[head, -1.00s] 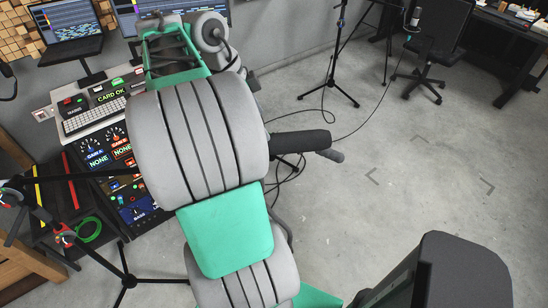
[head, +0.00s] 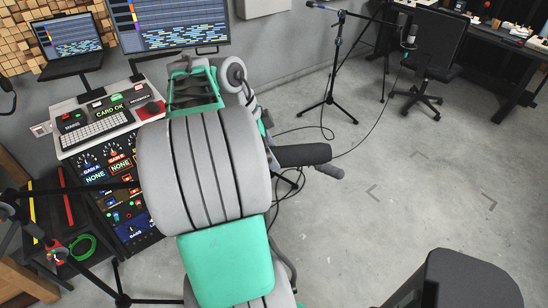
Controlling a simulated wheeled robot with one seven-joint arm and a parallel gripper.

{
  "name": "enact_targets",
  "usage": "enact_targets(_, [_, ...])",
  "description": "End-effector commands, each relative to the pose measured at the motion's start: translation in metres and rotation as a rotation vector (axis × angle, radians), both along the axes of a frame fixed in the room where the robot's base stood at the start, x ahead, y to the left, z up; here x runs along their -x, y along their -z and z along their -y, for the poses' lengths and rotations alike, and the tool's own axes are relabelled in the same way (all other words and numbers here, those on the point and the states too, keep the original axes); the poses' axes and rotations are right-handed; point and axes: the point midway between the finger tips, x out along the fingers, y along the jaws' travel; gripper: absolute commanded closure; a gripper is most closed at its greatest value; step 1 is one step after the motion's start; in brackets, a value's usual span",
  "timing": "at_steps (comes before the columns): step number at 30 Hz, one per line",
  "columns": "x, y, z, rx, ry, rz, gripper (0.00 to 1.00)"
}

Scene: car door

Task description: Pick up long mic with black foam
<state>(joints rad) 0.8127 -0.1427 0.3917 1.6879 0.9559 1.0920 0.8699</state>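The long mic with black foam (head: 303,155) sticks out to the right from behind my arm, at the middle of the head view. It lies roughly level, and its left part is hidden by my arm. A smaller dark grey rounded end (head: 329,171) shows just below its tip. My arm's thick grey and green links fill the centre of the view. My gripper's fingers do not show, so I cannot see whether they touch the mic.
A mixing console (head: 110,185) with a keyboard (head: 95,131) and monitors stands at the left. Stands and cables are around my arm. A black mic stand (head: 333,75) and an office chair (head: 432,65) are at the back right. The floor (head: 400,210) at the right is mostly clear.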

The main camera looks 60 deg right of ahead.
Motion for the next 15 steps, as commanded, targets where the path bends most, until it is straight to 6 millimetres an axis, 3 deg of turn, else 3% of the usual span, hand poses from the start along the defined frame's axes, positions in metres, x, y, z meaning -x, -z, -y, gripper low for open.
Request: enact_targets(15, [-0.0002,-0.0001,0.0000,0.000,-0.001,0.000,0.81])
